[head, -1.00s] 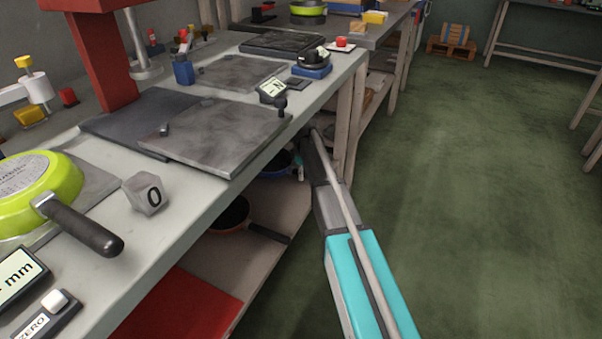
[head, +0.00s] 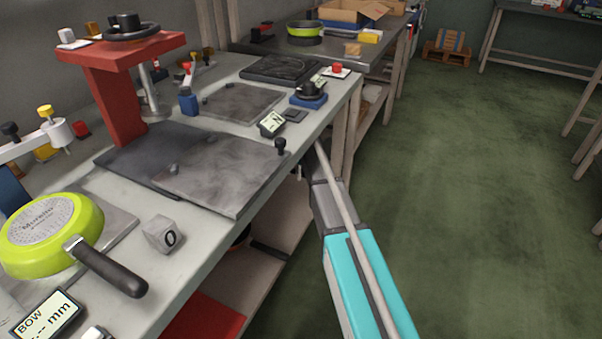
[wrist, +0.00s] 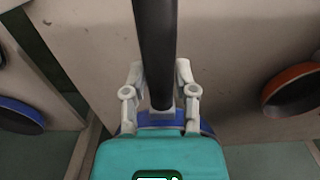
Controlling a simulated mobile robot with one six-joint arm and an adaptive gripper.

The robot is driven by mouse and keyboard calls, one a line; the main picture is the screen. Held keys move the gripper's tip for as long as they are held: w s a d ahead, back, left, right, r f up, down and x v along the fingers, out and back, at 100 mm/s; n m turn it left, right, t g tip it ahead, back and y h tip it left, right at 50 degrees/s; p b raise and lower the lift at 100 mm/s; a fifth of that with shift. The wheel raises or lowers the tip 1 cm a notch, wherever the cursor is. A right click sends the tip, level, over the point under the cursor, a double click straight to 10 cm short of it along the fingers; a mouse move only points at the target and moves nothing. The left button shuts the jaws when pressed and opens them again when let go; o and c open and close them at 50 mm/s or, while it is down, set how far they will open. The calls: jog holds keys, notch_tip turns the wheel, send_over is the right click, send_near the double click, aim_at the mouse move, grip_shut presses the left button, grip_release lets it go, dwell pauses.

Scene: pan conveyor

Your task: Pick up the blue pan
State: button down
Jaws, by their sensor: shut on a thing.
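In the wrist view my gripper (wrist: 159,72) is shut on a long black handle (wrist: 155,35), with one finger on each side. A strip of blue pan (wrist: 206,129) shows at the handle's lower end, mostly hidden behind the gripper body. Another blue pan (wrist: 20,116) is partly in view at the left edge of the wrist view. In the head view my gripper is hidden by the workbench, and no blue pan shows there.
An orange pan (wrist: 292,90) is at the right in the wrist view. The workbench (head: 215,225) carries a lime-green pan (head: 48,235), a numbered cube (head: 162,235) and dark plates (head: 215,170). A lower shelf (head: 285,215) runs under it. Green floor (head: 470,200) is open at right.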

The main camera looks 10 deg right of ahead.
jog(key=shift+r+p, duration=0.3)
jog(key=shift+r, duration=0.25)
dwell(0.4)
